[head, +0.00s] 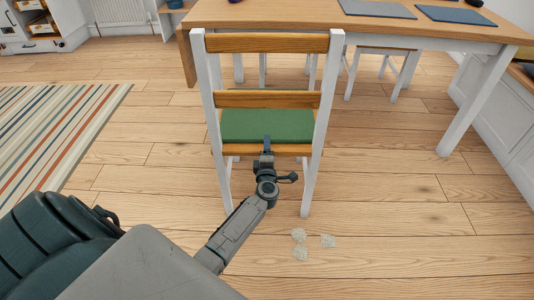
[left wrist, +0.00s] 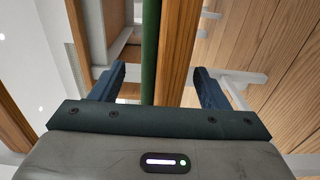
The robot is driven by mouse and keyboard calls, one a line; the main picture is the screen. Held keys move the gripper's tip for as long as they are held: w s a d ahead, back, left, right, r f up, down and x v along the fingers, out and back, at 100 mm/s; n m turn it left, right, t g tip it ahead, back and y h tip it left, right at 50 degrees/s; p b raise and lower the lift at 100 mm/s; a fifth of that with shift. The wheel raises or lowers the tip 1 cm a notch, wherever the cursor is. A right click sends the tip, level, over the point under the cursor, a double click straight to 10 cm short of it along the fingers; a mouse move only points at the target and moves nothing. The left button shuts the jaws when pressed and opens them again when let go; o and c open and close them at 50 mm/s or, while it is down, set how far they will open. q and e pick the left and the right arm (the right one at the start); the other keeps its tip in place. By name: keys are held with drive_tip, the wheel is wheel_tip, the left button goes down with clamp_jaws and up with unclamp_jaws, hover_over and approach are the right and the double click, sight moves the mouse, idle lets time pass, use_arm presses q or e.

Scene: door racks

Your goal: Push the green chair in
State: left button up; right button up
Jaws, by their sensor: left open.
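The green chair (head: 268,125) stands in front of the table, with a green seat pad, wooden slats and white legs, its back towards me. My left gripper (head: 267,145) is at the rear of the chair, at about seat height in the head view. In the left wrist view my left gripper (left wrist: 155,85) is open, with its two fingers on either side of the chair's wooden seat edge (left wrist: 177,60) and green pad (left wrist: 150,50). Whether the fingers touch the chair I cannot tell. My right gripper is not in view.
The wooden table (head: 290,14) with white legs stands beyond the chair, with blue-grey mats (head: 455,15) on it. Another chair (head: 385,65) is under the table. A striped rug (head: 50,125) lies at left, white cabinets (head: 505,110) at right. Pale patches (head: 300,243) lie on the floor.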

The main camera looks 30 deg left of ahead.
use_arm(q)
clamp_jaws()
idle(0.3)
drive_tip(key=shift+f, duration=0.1)
drive_tip(key=shift+f, duration=0.1)
drive_tip(key=shift+s, duration=0.1)
idle(0.4)
